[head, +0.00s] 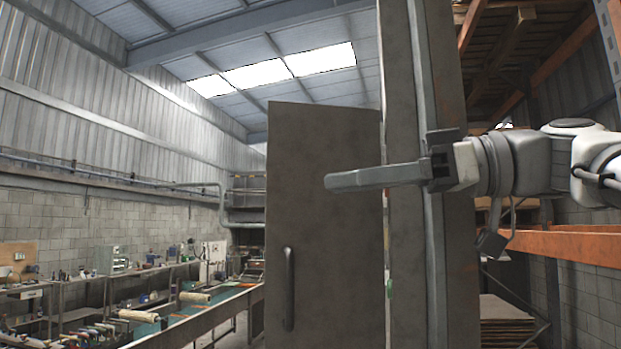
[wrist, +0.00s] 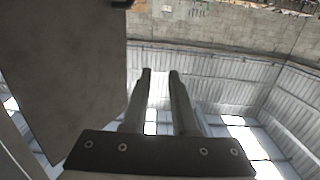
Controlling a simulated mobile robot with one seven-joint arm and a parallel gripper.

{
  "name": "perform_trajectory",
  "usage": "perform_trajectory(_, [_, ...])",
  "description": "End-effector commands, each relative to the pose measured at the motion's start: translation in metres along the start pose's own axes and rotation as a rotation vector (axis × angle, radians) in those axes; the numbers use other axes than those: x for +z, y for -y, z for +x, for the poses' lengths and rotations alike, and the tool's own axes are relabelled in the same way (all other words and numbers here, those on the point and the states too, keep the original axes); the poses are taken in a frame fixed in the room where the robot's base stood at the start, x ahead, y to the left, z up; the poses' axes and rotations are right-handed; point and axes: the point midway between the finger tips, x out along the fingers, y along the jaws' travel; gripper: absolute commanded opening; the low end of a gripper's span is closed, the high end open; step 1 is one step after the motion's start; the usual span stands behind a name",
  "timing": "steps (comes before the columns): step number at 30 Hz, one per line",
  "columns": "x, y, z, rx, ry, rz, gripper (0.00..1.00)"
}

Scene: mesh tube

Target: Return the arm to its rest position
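My gripper (head: 328,182) extends leftward from the right side in the head view, roughly level. Its long grey fingers pass in front of a brown-grey door panel (head: 325,240), and from this side they overlap. In the wrist view my gripper (wrist: 160,72) shows two fingers apart, with a clear gap and nothing between them. The door panel carries a dark vertical handle (head: 288,288) low on its left side; the fingertips are above and right of it in the picture. The panel also fills the left of the wrist view (wrist: 65,70). I cannot tell the distance between the fingers and the panel.
A tall grey upright (head: 432,290) stands behind my wrist. Orange rack beams (head: 570,246) and stacked sheets (head: 500,320) are at the right. Workbenches (head: 60,310) and a green-topped conveyor (head: 200,312) lie at the lower left. The air left of the panel looks clear.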

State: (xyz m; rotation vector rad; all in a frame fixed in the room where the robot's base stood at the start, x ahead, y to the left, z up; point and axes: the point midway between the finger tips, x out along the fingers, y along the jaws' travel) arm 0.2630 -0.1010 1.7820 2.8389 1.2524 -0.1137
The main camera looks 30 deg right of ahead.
Motion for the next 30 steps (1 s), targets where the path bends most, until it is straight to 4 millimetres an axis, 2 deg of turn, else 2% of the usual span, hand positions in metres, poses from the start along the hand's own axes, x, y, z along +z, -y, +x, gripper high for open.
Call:
perform_trajectory(19, [0.000,0.001,0.003,-0.004,0.004,0.003,0.26])
perform_trajectory(22, [0.005,0.001,0.005,-0.003,0.012,0.019,0.26])
perform_trajectory(26, [0.033,0.001,0.020,0.008,0.064,0.107,0.26])
perform_trajectory(29, [0.074,0.003,0.041,0.032,0.146,0.223,0.26])
perform_trajectory(30, [0.093,0.005,0.051,0.046,0.186,0.272,0.26])
